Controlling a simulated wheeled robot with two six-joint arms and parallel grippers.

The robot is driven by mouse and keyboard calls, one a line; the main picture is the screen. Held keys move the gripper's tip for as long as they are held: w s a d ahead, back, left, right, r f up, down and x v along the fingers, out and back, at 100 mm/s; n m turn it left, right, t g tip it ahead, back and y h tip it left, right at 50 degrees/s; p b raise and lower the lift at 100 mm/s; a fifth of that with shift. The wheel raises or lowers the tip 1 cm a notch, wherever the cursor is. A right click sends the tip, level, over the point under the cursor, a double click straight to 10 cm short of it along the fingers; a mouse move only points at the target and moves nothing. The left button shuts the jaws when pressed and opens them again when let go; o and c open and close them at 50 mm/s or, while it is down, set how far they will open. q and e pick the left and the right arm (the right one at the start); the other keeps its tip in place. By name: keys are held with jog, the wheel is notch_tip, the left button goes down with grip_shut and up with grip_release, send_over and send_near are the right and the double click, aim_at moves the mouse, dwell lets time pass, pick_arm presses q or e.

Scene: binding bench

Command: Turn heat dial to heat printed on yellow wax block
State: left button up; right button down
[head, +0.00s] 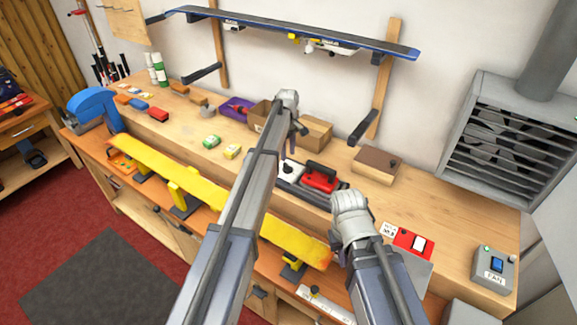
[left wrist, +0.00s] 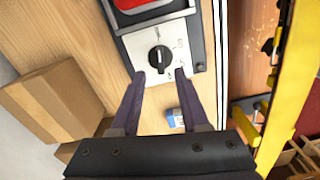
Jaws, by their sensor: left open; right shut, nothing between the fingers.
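The heat dial (left wrist: 160,58) is a black round knob on a white plate with small printed marks. In the left wrist view it lies just ahead of my left gripper (left wrist: 159,77), whose two fingers are open and empty, apart from the knob. In the head view the dial (head: 288,168) sits at the left end of the unit with the red iron, beside my left arm. My left gripper (head: 300,135) is partly hidden there. The yellow wax block (head: 232,151) lies on the bench left of my arm; its print is too small to read. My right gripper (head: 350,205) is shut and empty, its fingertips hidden.
The red iron (head: 321,178) sits beside the dial. A blue-and-white block (left wrist: 174,118) lies between my left fingers' lines in the wrist view. A green block (head: 212,140), cardboard boxes (head: 316,130) and a long yellow ski or board (head: 150,165) are near.

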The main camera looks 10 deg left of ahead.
aim_at(288, 164)
pick_arm(q)
notch_tip(288, 164, down, 5)
jog(key=b, duration=0.4)
jog(key=shift+f, duration=0.15)
jog(key=shift+c, duration=0.2)
grip_shut()
